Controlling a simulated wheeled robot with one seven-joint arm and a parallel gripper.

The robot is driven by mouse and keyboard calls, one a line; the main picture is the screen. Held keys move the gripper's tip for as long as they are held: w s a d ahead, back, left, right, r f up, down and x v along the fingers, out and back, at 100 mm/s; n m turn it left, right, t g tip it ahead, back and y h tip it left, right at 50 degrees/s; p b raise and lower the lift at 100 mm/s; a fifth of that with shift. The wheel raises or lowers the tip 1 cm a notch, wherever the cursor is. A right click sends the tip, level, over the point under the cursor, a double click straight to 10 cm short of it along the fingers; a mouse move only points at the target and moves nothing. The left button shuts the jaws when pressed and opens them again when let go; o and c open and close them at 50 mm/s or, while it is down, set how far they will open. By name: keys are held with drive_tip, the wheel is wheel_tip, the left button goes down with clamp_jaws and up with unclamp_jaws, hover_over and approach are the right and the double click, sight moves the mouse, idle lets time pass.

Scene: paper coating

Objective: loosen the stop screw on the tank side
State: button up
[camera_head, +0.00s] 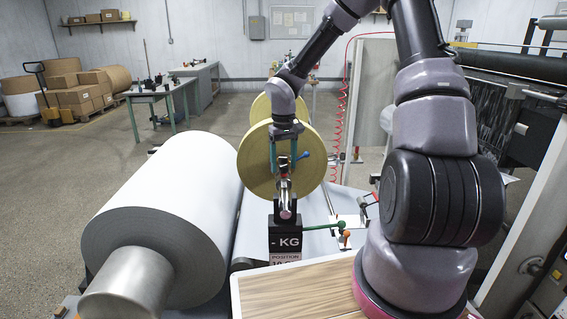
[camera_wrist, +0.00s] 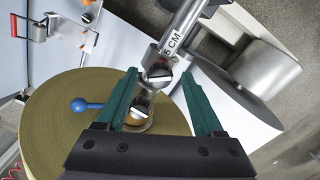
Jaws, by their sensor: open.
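My gripper (camera_head: 284,160) points down above a metal fitting in the head view. In the wrist view my gripper (camera_wrist: 160,76) is open, with its teal fingers spread to either side of the fitting. Two slotted screw heads show there: an upper screw (camera_wrist: 158,73) at the end of a shaft marked "5 CM", and a lower screw (camera_wrist: 140,107) nearer my palm. I cannot tell which is on the tank side, or whether a finger touches the fitting. No tank can be made out with certainty.
A large white paper roll (camera_head: 165,200) lies left of the fitting. Yellow rolls (camera_head: 258,175) stand close behind my gripper. A blue-knobbed lever (camera_wrist: 86,105) is beside the fitting.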

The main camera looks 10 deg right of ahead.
clamp_jaws()
drive_tip(key=shift+n, duration=0.3)
drive_tip(key=n, duration=0.8)
drive_tip(key=shift+n, duration=0.3)
idle(0.4)
unclamp_jaws()
